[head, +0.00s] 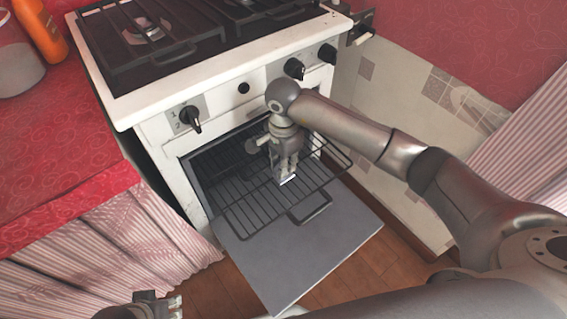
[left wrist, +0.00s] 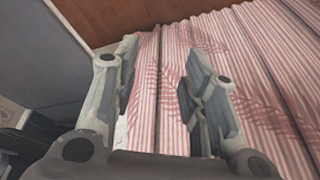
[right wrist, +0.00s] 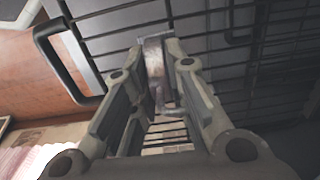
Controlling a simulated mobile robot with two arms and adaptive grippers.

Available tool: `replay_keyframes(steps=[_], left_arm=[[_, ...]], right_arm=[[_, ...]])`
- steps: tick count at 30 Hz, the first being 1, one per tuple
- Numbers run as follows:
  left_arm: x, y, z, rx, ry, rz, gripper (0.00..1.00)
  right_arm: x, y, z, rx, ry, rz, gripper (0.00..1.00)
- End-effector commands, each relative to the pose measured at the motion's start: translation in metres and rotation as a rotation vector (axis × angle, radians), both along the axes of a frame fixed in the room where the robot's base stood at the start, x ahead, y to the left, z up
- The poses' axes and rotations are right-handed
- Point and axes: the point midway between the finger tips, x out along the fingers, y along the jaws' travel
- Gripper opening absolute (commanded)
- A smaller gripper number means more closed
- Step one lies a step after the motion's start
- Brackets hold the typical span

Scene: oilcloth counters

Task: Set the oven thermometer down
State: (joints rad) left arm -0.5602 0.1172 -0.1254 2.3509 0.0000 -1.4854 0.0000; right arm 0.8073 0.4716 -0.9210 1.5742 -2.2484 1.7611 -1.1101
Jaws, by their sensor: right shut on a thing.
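My right gripper (head: 286,174) points down over the wire oven rack (head: 243,207). It is shut on the oven thermometer (right wrist: 155,62), a small metallic piece between the fingertips in the right wrist view. In the head view only a small pale part of the thermometer (head: 288,180) shows below the fingers. It is at or just above the rack wires; I cannot tell whether it touches them. My left gripper (left wrist: 163,55) is open and empty, facing the striped curtain; a part of it shows at the bottom of the head view.
The white stove (head: 150,105) has its grey oven door (head: 300,262) folded down, with a handle (head: 310,208) near the rack. The rack sticks out over the door and its visible wires are mostly bare. A red counter (head: 60,150) stands left, with a striped curtain (head: 140,240) below.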

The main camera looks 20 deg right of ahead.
Motion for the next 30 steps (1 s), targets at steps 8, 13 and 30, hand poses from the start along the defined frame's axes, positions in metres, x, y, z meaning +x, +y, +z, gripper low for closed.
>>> replay_keyframes(steps=[8,13,30], left_arm=[[-0.001,0.000,0.003,-0.001,-0.003,0.000,0.40],[-0.001,0.000,0.007,-0.001,-0.004,0.001,0.40],[0.001,0.000,-0.007,0.001,0.008,-0.002,0.40]], right_arm=[[0.000,0.000,-0.002,-0.001,-0.001,0.000,0.00],[0.000,0.000,-0.002,-0.001,-0.001,0.000,0.29],[0.002,0.000,0.015,-0.001,-0.006,0.000,0.36]])
